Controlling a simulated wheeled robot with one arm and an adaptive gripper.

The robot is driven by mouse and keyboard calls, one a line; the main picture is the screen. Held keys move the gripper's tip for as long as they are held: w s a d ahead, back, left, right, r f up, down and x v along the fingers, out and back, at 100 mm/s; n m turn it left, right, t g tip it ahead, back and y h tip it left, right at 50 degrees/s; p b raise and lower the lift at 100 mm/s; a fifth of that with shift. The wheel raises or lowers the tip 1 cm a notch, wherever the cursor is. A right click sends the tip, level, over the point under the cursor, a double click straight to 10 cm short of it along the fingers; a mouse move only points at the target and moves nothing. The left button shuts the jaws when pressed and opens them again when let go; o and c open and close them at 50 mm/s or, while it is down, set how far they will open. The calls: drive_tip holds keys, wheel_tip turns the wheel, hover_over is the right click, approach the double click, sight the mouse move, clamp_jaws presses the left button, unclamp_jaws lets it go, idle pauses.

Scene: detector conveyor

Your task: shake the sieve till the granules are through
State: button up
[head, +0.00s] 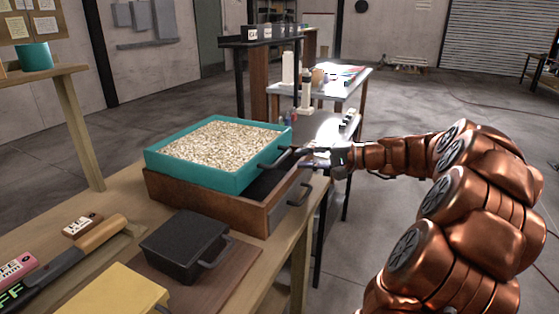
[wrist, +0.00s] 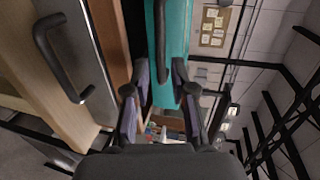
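The sieve is a teal square frame (head: 197,177) filled with pale granules (head: 220,140). It sits on top of a brown wooden box (head: 210,205) on the bench. A dark handle (head: 283,158) sticks out from the sieve's right side. My gripper (head: 312,157) is at this handle, level with it. In the wrist view the sieve's teal side (wrist: 178,40) and its dark handle (wrist: 160,45) lie just ahead of my gripper (wrist: 160,90). The fingers are apart, one on each side of the handle's end, and do not look closed on it. The box's inside is mostly hidden.
The lower box has its own dark handle (head: 298,190). A black lidded container (head: 185,245) stands in front on a brown board. A yellow block (head: 118,292) and a wooden-handled tool (head: 100,235) lie nearby. A white table (head: 325,88) stands behind.

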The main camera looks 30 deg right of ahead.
sight(286, 156)
drive_tip(key=shift+w+a+f, duration=0.25)
drive_tip(key=shift+w+a, duration=0.1)
drive_tip(key=shift+w, duration=0.8)
drive_tip(key=shift+w+a+f, duration=0.3)
drive_tip(key=shift+w+a, duration=0.1)
drive_tip(key=shift+w, duration=0.7)
drive_tip(key=shift+w+a+f, duration=0.25)
drive_tip(key=shift+w+a, duration=0.1)
drive_tip(key=shift+w, duration=0.8)
clamp_jaws()
